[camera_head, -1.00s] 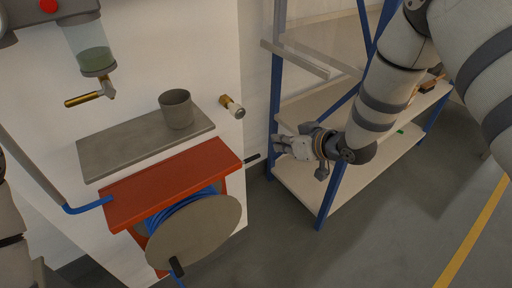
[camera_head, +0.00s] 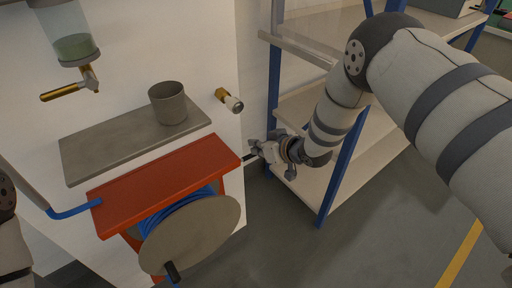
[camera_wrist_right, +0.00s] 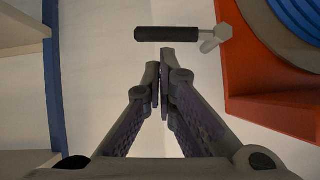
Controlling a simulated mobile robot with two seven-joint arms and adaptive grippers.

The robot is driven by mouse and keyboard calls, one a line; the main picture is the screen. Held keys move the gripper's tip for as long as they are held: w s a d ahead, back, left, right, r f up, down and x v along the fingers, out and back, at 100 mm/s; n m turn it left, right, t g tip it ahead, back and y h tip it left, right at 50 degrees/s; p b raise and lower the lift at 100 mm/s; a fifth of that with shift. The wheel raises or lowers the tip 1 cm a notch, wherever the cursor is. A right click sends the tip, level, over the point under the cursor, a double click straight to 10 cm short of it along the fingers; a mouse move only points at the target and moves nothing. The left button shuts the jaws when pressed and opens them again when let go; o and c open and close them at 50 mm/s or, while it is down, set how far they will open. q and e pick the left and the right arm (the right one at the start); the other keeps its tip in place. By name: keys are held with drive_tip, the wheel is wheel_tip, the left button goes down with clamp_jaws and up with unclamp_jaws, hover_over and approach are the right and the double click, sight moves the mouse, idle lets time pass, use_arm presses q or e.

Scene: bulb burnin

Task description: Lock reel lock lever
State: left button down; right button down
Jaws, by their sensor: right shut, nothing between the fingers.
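The reel lock lever (camera_head: 248,157) sticks out from the right side of the red reel bracket (camera_head: 165,183), with its end close to my gripper in the head view. In the right wrist view its black grip (camera_wrist_right: 168,34) lies sideways, with a metal shank (camera_wrist_right: 210,39) on the right. My right gripper (camera_head: 255,148) is beside the lever; its fingers (camera_wrist_right: 161,82) are shut and empty, pointing at the grip with a small gap in the picture. Contact cannot be told. My left gripper is out of view; only part of the left arm shows at the left edge.
The reel (camera_head: 190,236) with blue hose (camera_head: 177,210) hangs under the bracket. A grey shelf (camera_head: 105,145) with a cup (camera_head: 168,103) and a brass fitting (camera_head: 229,100) are above. A blue-posted rack (camera_head: 340,165) stands close on the right.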

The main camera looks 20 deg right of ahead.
drive_tip(key=shift+a+f, duration=0.1)
drive_tip(key=shift+f, duration=0.15)
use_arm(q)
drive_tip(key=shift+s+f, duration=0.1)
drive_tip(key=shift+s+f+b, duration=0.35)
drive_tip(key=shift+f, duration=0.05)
use_arm(e)
drive_tip(key=shift+f, duration=0.35)
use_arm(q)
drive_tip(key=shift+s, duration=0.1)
use_arm(e)
drive_tip(key=shift+d+y, duration=0.2)
drive_tip(key=shift+y, duration=0.1)
